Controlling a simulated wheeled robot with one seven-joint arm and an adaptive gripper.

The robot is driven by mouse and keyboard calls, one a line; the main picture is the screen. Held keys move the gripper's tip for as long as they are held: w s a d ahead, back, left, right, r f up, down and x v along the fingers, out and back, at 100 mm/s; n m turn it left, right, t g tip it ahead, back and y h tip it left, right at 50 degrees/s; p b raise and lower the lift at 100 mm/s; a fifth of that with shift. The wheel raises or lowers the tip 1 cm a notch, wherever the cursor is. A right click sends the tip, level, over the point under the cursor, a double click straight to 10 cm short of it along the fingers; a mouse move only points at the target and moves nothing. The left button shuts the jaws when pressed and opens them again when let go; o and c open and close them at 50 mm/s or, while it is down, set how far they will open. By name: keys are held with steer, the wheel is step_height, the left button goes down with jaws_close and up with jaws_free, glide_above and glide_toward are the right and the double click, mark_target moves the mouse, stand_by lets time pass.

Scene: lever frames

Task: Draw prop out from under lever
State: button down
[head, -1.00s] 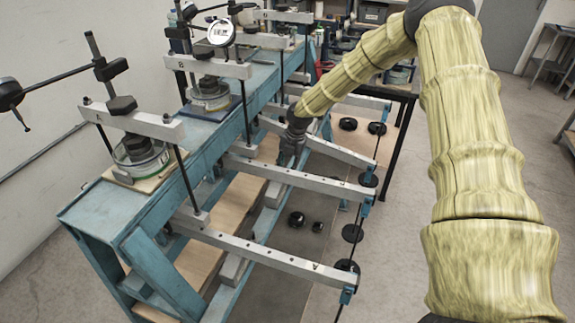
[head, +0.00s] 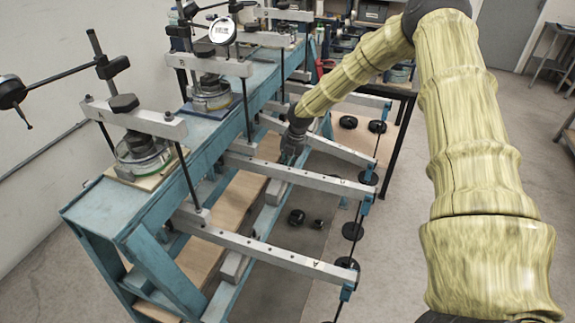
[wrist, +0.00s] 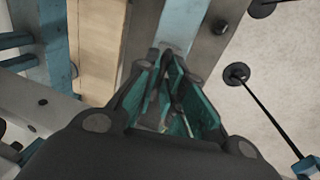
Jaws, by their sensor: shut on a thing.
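My gripper (head: 289,158) reaches down at the far side of the second lever (head: 290,176), a long grey bar. A pale grey block, which looks like the prop (head: 274,192), sits beneath that lever on the blue lower rail. The lever hides part of it and my fingertips. In the wrist view, my gripper's green-padded fingers (wrist: 174,95) are close together around something narrow and dark. I take it for the prop's far end, but its shape is unclear there.
The front lever (head: 265,254) has a similar grey block (head: 233,266) beneath it. Another lever (head: 340,151) lies behind my gripper. Hanging rods with black weights (head: 352,231) line the lever ends. The blue frame (head: 150,205) stands at left. Loose black weights (head: 297,216) lie below.

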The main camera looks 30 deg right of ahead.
steer(key=w+d+b, duration=0.2)
steer(key=w+d, duration=0.1)
steer(key=w+d+b, duration=0.2)
steer(key=w+d, duration=0.1)
steer(key=d, duration=0.1)
steer(key=shift+w+f, duration=0.1)
steer(key=shift+f, duration=0.1)
steer(key=shift+w+d+r+b, duration=0.3)
steer(key=shift+d, duration=0.05)
steer(key=c, duration=1.8)
jaws_free()
steer(key=shift+c, duration=0.2)
steer(key=o, duration=0.3)
steer(key=shift+d+f, duration=0.15)
steer(key=shift+d, duration=0.05)
steer(key=shift+w, duration=0.1)
steer(key=shift+a, duration=0.2)
